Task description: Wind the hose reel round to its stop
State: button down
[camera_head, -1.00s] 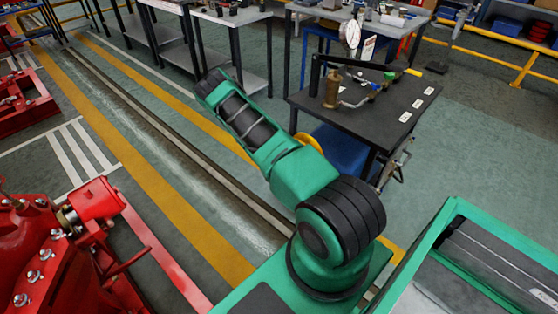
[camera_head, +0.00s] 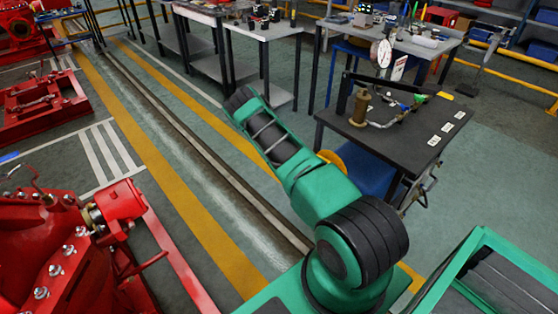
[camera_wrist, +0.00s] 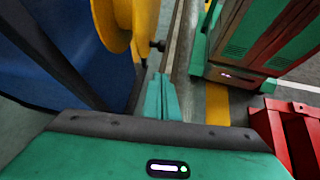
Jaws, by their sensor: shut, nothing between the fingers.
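The yellow hose reel (camera_wrist: 126,22) is at the top of the wrist view, partly cut off by the frame edge. A small dark knob (camera_wrist: 158,46) sticks out at its right side. My gripper (camera_wrist: 161,78) is shut and empty, with its green fingers just below the knob; I cannot tell whether they touch it. In the head view only a yellow edge of the reel (camera_head: 333,160) shows behind my green arm, beside the black table. My gripper is hidden in that view.
The black table (camera_head: 408,150) carries brass fittings and a gauge (camera_head: 384,53). A blue surface (camera_wrist: 50,60) fills the left of the wrist view. Red machinery (camera_head: 70,240) stands at left. A floor channel (camera_head: 190,130) and open floor lie between.

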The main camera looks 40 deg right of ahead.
jog(key=w+a+r, duration=0.1)
jog(key=w, duration=0.7)
jog(key=shift+a+r, duration=0.25)
jog(key=shift+r, duration=0.05)
jog(key=c, duration=2.2)
grip_release()
jog(key=shift+w, duration=0.1)
jog(key=o, duration=0.6)
jog(key=a+f+m, duration=0.1)
jog(key=s+a+f+m, duration=0.1)
jog(key=f, duration=0.1)
jog(key=a+f+m, duration=0.1)
jog(key=f, duration=0.1)
jog(key=shift+s+a+t, duration=0.15)
jog(key=shift+a+t, duration=0.1)
jog(key=shift+t, duration=0.05)
jog(key=shift+o, duration=0.2)
jog(key=s+a+f+m+t+h, duration=0.1)
jog(key=s+a+f+m+h, duration=0.3)
jog(key=s+m, duration=0.3)
jog(key=s+a+f+m+t+h, duration=0.1)
jog(key=s+a+f+m+h, duration=0.1)
jog(key=s+f+m+h, duration=0.35)
jog(key=s+r+m+t+h, duration=0.3)
jog(key=s+r+t+h, duration=0.25)
jog(key=r+t, duration=0.45)
jog(key=d, duration=1)
jog(key=shift+w+r+g, duration=0.3)
jog(key=shift+w+r, duration=0.1)
jog(key=shift+w, duration=0.05)
